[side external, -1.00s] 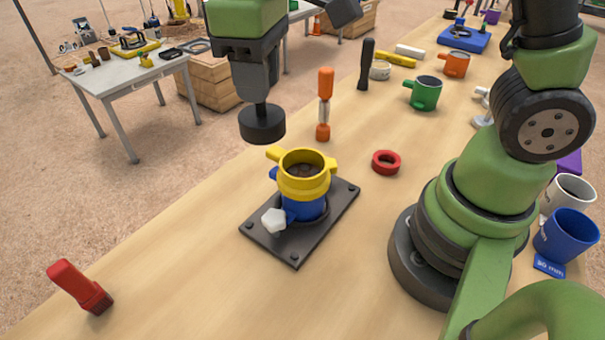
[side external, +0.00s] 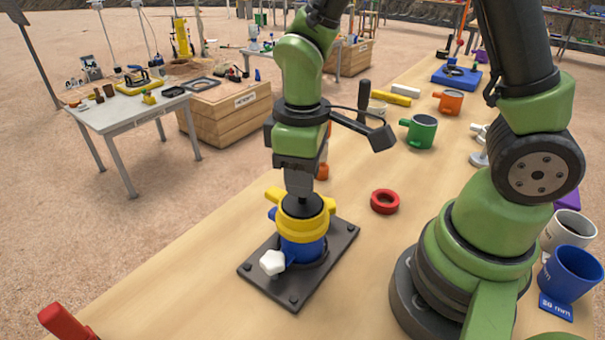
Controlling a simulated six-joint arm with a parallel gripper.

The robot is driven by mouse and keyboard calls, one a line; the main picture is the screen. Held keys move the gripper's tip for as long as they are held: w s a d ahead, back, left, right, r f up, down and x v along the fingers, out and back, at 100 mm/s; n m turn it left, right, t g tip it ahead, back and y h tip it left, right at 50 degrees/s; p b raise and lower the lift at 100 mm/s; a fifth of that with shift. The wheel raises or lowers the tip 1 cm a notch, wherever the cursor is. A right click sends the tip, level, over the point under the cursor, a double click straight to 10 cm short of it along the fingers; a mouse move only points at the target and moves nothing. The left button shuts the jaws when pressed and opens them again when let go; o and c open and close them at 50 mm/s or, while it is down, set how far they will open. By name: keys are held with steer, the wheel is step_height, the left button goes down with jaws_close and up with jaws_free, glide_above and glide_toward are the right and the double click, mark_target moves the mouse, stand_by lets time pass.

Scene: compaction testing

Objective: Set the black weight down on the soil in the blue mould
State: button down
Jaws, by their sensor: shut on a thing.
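The blue mould (side external: 303,248) stands upright on a dark base plate (side external: 332,258), with a yellow collar (side external: 303,226) on top of it. The black weight (side external: 301,208) is inside the collar's opening, with its dark upper part showing near the rim. My gripper (side external: 300,188) is directly above the collar and shut on the weight's stem. The soil is hidden under the weight now, so I cannot tell whether the weight touches it.
A red ring (side external: 384,201) lies right of the base plate. A green mug (side external: 420,131) and an orange mug (side external: 449,102) stand farther back. A red object (side external: 66,322) is at the front left. The bench between it and the plate is clear.

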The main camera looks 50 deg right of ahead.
steer(key=shift+f, duration=0.3)
steer(key=c, duration=0.8)
jaws_free()
steer(key=shift+c, duration=0.2)
step_height(320, 180, up, 12)
steer(key=shift+r, duration=0.1)
steer(key=s+d+r+m+t+y, duration=0.2)
steer(key=s+r+m+t, duration=0.2)
steer(key=s+m+t, duration=0.3)
steer(key=shift+s+d+r+m, duration=0.15)
steer(key=shift+s+r+m, duration=0.2)
steer(key=shift+s+m, duration=0.75)
steer(key=shift+s+n, duration=0.25)
steer(key=shift+n, duration=0.15)
